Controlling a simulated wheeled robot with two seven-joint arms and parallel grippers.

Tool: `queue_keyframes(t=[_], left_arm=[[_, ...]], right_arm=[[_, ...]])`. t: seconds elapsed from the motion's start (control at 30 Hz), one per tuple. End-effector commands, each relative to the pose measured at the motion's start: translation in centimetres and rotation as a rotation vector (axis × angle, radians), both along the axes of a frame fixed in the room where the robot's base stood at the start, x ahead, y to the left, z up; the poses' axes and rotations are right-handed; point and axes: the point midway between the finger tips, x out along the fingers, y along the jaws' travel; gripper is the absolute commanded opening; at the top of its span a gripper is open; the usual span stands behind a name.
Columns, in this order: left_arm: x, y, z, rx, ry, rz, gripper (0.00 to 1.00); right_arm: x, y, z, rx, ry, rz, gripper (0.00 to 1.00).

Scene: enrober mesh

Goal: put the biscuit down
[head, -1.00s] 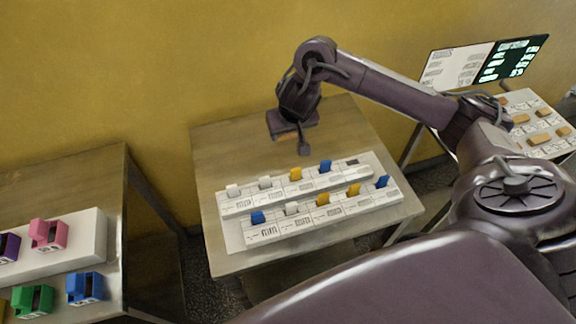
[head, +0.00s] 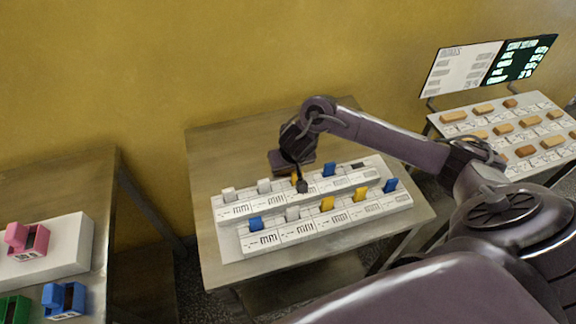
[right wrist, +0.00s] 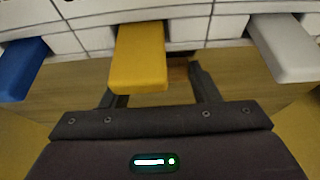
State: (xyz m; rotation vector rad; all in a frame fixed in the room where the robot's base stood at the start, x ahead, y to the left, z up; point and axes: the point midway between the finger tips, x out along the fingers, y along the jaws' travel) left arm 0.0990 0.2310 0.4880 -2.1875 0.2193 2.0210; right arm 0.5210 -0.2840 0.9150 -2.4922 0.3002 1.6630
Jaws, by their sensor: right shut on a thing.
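My right gripper (head: 300,184) is low over the back row of a white labelled rack (head: 232,211), by its yellow tab (head: 295,174). In the right wrist view the gripper's fingers sit either side of a brown biscuit (right wrist: 178,74), and it is shut on it. The yellow tab (right wrist: 140,62) stands nearer the camera and hides most of the biscuit and part of one finger. I cannot tell if the biscuit touches the rack. My left gripper is out of view.
The rack's blue tab (right wrist: 20,68) and white tab (right wrist: 283,48) flank the gripper. A tray (head: 480,118) with several biscuits stands at right, below a sign board (head: 485,68). Coloured bins, one pink (head: 28,240), stand at left. The wooden table (head: 225,160) is bare behind the rack.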

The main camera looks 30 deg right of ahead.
Motion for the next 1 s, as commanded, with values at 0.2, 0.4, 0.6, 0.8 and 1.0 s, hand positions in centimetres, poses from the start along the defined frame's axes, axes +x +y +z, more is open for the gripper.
queue_keyframes(t=[0.2, 0.4, 0.6, 0.8, 1.0], left_arm=[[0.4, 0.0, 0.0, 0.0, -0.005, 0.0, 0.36], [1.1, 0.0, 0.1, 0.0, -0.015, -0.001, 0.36], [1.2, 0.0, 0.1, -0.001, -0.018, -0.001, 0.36], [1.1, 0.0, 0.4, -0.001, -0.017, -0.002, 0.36], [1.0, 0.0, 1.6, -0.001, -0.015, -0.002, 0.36]], right_arm=[[0.0, 0.0, -0.3, 0.001, 0.001, -0.001, 0.43], [0.0, 0.0, -0.2, 0.001, 0.0, -0.001, 0.77], [0.0, 0.0, -0.2, 0.001, 0.0, -0.001, 0.77], [-0.2, 0.1, 0.9, 0.001, -0.002, 0.001, 0.77], [-1.6, 0.5, 4.7, 0.002, -0.004, 0.004, 0.77]])
